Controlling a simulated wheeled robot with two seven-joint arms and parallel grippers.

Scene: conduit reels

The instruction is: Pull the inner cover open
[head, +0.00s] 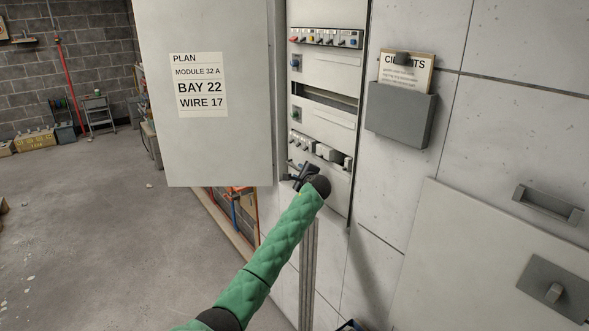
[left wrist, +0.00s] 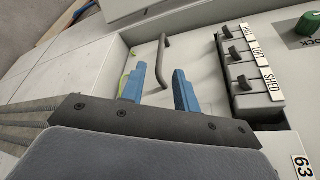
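The inner cover (head: 327,75) is a pale panel inside the tall wall cabinet, with rows of switches. In the left wrist view a grey bar handle (left wrist: 166,55) stands out from a pale surface (left wrist: 145,55), which seems to be the cover's lower part. My left gripper (head: 303,174) is at the cover's lower left. My right gripper is in neither view.
The outer door (head: 220,130), labelled "BAY 22", stands open on the left. Black switches (left wrist: 243,70) with tags lie right of the fingers. A grey card holder (head: 400,115) hangs right of the cabinet. The floor at left is mostly clear.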

